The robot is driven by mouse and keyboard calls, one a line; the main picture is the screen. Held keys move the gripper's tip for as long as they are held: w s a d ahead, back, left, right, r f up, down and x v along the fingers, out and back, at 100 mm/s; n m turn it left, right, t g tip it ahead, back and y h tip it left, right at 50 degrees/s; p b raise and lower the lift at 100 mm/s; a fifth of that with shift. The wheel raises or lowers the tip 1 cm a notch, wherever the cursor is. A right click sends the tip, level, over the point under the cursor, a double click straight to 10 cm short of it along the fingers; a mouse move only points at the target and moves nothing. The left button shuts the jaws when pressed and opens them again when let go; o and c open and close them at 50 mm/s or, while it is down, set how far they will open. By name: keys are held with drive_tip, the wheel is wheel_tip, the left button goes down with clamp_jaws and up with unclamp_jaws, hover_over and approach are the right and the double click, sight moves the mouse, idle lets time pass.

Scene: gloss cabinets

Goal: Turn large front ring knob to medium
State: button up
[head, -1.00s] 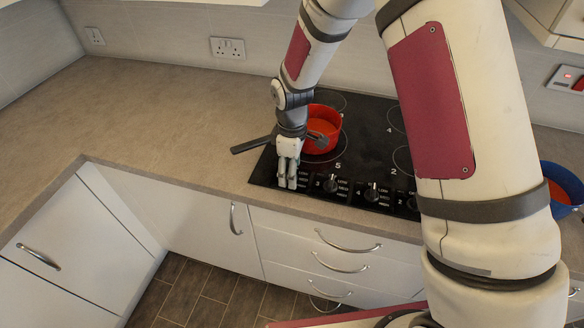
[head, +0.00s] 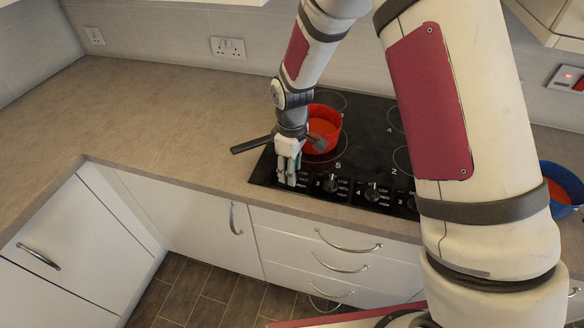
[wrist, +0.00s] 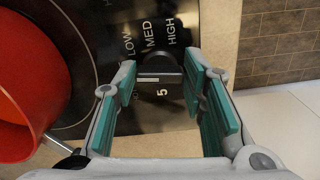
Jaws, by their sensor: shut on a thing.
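The dark knob marked 5 (wrist: 157,74) sits between my fingertips in the wrist view, with LOW, MED and HIGH printed beside it. It is at the left end of the knob row and is hidden by my fingers in the head view. My gripper (head: 287,183) points down at the hob's front left corner; it also shows in the wrist view (wrist: 160,70), shut on this knob with a teal-padded finger on either side. I cannot tell exactly which setting the knob points to. The ring marked 5 lies behind it on the black hob (head: 367,160).
A red pan (head: 324,122) stands on the front left ring, close behind my gripper, its dark handle (head: 252,145) reaching left. More knobs (head: 372,192) line the hob's front to the right. A blue pan (head: 562,183) stands at far right. The left worktop (head: 150,120) is clear.

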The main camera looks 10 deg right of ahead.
drive_tip(key=m, duration=0.7)
drive_tip(key=shift+s+a, duration=0.1)
drive_tip(key=m, duration=0.6)
drive_tip(key=shift+a+m+p, duration=0.1)
drive_tip(key=shift+m+p, duration=0.3)
drive_tip(key=o, duration=1.2)
drive_tip(key=shift+c, duration=0.2)
wheel_tip(320, 180, up, 12)
